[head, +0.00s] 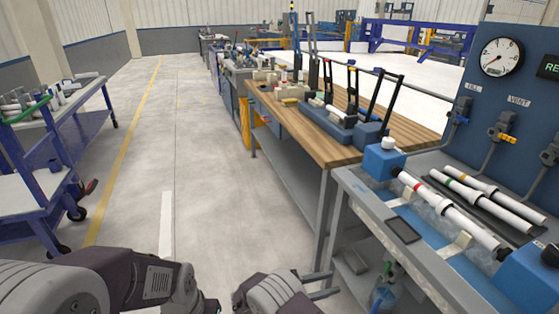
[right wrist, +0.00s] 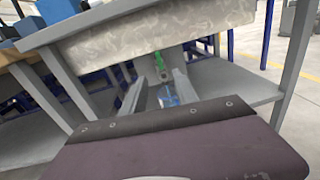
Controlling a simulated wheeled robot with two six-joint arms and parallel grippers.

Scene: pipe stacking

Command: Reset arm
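My right gripper (head: 326,285) is at the bottom centre of the head view, in front of the bench legs. Its two grey fingers are apart, with nothing between them; they also show in the right wrist view (right wrist: 158,92). My left arm comes in at the lower left, and its fingers are out of the picture. A white pipe with a red band (head: 445,208) lies between blue end blocks on the test bench. Two more white pipes, one with a green band (head: 478,200) and one with a yellow band (head: 502,197), lie behind it.
The grey test bench (head: 352,196) stands close at the right, with a gauge panel (head: 522,95) behind it. A wooden workbench (head: 318,150) adjoins it. A blue cart (head: 22,195) with pipe parts stands at the left. The floor between is clear.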

